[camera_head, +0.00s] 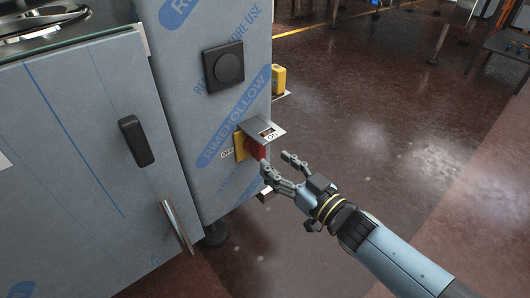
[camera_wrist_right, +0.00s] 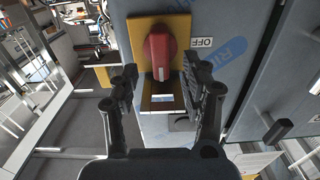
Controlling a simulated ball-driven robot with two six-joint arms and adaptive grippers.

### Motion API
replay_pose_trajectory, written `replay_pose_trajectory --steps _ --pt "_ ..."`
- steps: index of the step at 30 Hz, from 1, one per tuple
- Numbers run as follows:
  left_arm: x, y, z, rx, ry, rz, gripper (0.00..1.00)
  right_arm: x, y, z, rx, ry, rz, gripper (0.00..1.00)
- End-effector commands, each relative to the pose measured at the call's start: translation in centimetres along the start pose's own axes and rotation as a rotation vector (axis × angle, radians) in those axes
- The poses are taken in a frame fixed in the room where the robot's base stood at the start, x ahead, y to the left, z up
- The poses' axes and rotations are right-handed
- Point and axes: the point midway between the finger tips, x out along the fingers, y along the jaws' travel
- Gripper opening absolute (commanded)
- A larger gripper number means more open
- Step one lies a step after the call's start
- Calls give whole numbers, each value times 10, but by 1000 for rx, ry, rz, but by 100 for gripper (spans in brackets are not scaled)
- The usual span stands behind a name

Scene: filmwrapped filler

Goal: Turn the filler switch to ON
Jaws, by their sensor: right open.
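The red filler switch (camera_head: 255,149) sits on a yellow plate (camera_head: 239,146) on the side of the film-wrapped cabinet, under a small metal hood. An OFF label (camera_head: 227,153) is left of it and an ON label (camera_head: 271,135) is on the hood. In the right wrist view the red handle (camera_wrist_right: 160,55) stands upright in the picture, with the OFF label (camera_wrist_right: 203,42) to its right. My right gripper (camera_head: 275,162) is open in front of the switch. Its fingers (camera_wrist_right: 160,80) are spread on both sides below the handle, apparently not gripping it. My left gripper is not in view.
A black square knob (camera_head: 223,67) is above the switch on the same panel. A yellow box (camera_head: 279,79) sticks out behind the cabinet corner. A black handle (camera_head: 136,141) is on the left door. The brown floor (camera_head: 400,120) to the right is mostly clear.

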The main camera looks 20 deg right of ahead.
Motion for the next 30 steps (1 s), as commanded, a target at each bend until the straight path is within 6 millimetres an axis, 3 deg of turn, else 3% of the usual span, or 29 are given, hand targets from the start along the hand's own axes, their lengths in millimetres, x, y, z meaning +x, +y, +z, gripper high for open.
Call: replay_pose_trajectory --steps 3,9,26,30 --pt "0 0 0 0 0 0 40 -26 0 0 -1 -1 -1 46" --pt "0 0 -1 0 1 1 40 -49 0 0 -1 0 -1 46" --pt "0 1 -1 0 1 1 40 -53 0 0 0 0 0 46" --pt "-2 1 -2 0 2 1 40 -68 -3 17 17 -42 5 46"
